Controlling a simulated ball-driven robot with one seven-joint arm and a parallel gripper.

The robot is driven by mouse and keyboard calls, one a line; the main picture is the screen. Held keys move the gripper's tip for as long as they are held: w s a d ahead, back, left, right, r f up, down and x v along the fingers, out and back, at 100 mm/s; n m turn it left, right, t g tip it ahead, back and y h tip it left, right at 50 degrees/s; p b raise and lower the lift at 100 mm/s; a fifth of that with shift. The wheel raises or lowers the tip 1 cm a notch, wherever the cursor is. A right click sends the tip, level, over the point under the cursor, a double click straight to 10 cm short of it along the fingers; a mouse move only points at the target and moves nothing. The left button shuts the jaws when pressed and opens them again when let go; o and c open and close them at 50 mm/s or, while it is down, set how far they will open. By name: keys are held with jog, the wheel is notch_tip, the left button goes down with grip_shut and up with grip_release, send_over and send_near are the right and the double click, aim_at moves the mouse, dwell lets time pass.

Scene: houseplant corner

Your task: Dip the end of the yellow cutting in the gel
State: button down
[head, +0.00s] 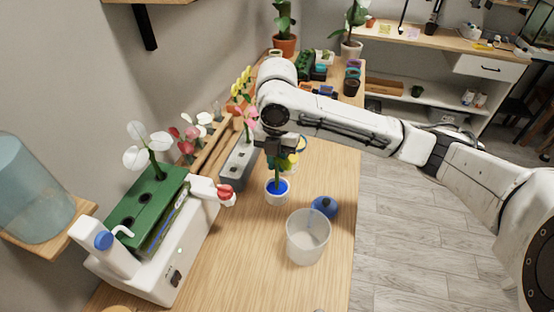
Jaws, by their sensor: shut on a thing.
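My gripper (276,150) is shut on the yellow cutting (278,172), whose green stem hangs roughly upright below the jaws. Yellow leaves (293,157) show beside the gripper. The gel is blue (277,186) and sits in a small white pot (278,197) on the wooden bench. The stem's lower end is over or in the gel; I cannot tell whether it touches. The arm hides part of the cutting.
A blue round lid (325,206) and a clear beaker (308,238) stand close to the pot at the right. A white machine with a green block (146,210) holding a white-leaved cutting is at the left. A grey rack (238,163) stands behind.

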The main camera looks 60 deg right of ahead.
jog(key=shift+f+b, duration=0.45)
jog(key=shift+f, duration=0.15)
dwell(1.4)
jog(key=shift+r+p, duration=2.85)
jog(key=shift+r, duration=0.75)
jog(key=shift+f+b, duration=0.7)
jog(key=shift+f, duration=0.05)
jog(key=shift+r, duration=0.1)
